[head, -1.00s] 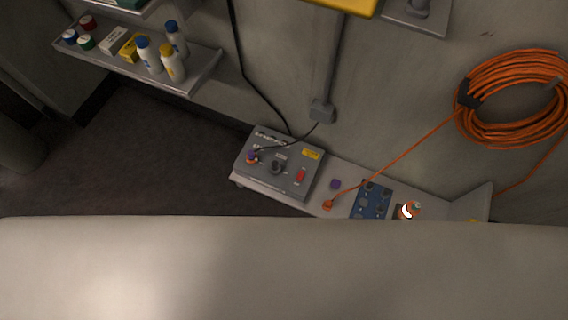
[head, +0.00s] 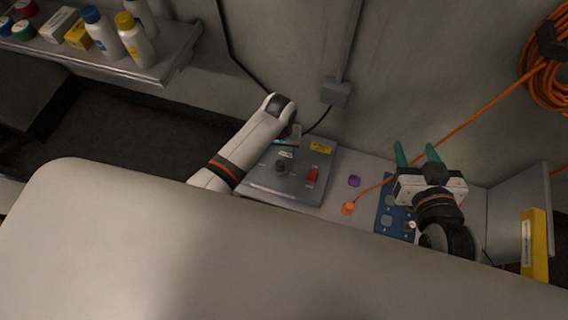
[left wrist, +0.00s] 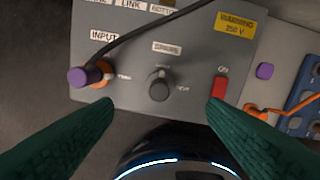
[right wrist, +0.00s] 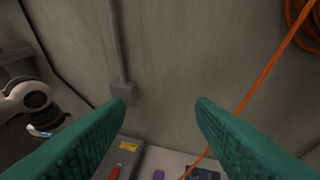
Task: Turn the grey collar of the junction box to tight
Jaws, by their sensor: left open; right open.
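The junction box (head: 262,184) is a grey panel box on a low ledge. Its grey collar (left wrist: 158,86) is a round dark grey piece mid-panel in the left wrist view, between markings too small to read; it also shows in the head view (head: 281,168). My left gripper (left wrist: 160,102) is open, its green fingers spread either side of the collar and not touching it. In the head view my left arm (head: 262,133) reaches over the box's far left part, hiding its left corner. My right gripper (head: 416,152) is open and empty, over the ledge to the right.
On the box are a purple plug in an orange ring (left wrist: 92,75), with a black cable, and a red switch (left wrist: 219,87). A purple piece (head: 354,181), an orange plug (head: 348,208) and a blue panel (head: 388,216) lie to the right. A shelf with bottles (head: 150,70) is upper left.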

